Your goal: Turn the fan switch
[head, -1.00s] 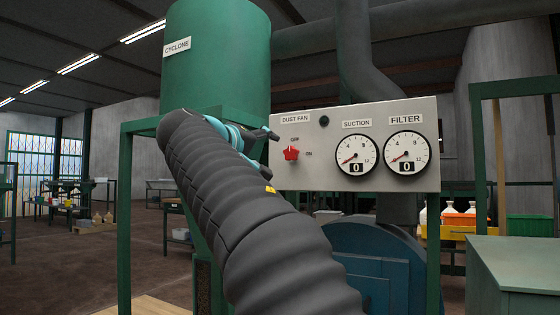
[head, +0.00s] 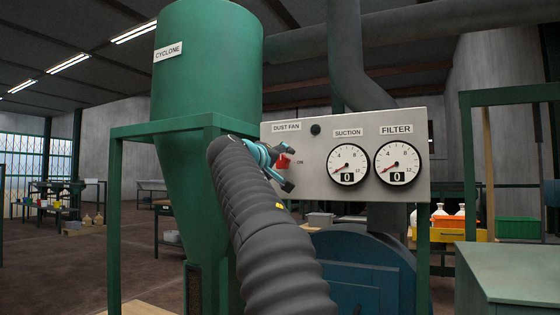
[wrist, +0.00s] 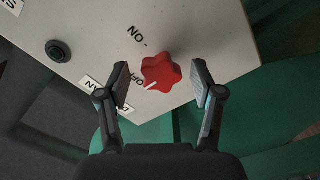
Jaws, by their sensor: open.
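The fan switch is a red star-shaped knob (wrist: 161,71) on the grey control panel (head: 350,193), near the DUST FAN label (head: 286,127). In the wrist view its white pointer mark faces the OFF marking. My gripper (wrist: 160,88) is open, with one finger on each side of the knob and a gap showing on both sides. In the head view my gripper (head: 287,169) is at the panel's left side and partly hides the red knob (head: 283,161). I cannot tell how deep the fingers reach around it.
The suction gauge (head: 347,164) and filter gauge (head: 398,162) both read 0. A black button (head: 315,130) sits above and right of the knob. The green cyclone (head: 207,70) and its frame stand left of the panel. A blue fan housing (head: 365,270) is below.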

